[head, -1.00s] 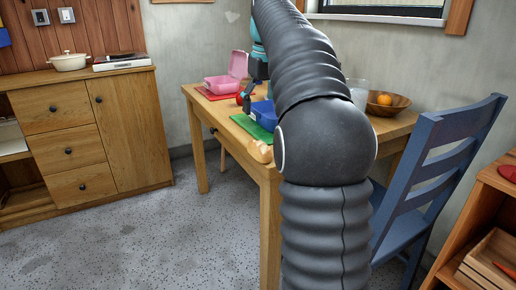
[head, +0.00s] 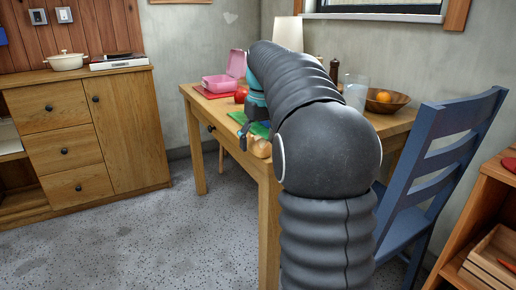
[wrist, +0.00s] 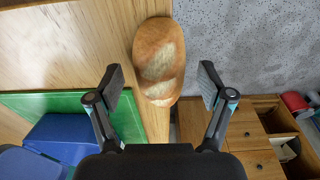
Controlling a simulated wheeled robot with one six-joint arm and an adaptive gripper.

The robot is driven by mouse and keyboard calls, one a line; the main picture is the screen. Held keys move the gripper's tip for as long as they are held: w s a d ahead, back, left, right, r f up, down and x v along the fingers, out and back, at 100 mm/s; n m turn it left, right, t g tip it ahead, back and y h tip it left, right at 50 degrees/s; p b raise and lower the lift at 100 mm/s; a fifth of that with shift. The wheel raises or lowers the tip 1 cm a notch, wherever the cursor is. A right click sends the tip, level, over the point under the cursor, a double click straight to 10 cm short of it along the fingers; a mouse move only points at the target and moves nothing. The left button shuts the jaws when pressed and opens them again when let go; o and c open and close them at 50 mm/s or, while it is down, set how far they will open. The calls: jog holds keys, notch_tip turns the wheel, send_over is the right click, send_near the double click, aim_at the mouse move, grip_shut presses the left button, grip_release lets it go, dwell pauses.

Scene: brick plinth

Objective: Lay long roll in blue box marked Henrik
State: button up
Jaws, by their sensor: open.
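The long roll (wrist: 158,62), a brown crusty loaf with pale slashes, lies at the table's edge. In the head view the roll (head: 260,148) shows just beneath my gripper (head: 243,134). In the wrist view my gripper (wrist: 160,88) is open and empty, with the near end of the roll between its fingertips, apart from both. The blue box (wrist: 62,136) stands on a green mat at the lower left of the wrist view, its lid open. My arm hides it in the head view. No name can be read on it.
A pink box (head: 222,84) with its lid up stands on a red mat at the table's far end. The green mat (wrist: 120,118) lies beside the roll. A wooden bowl with oranges (head: 386,100) and a blue chair (head: 445,160) are to the right.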

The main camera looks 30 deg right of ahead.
jog(key=shift+f, duration=0.2)
jog(key=c, duration=1.1)
jog(key=shift+c, duration=0.3)
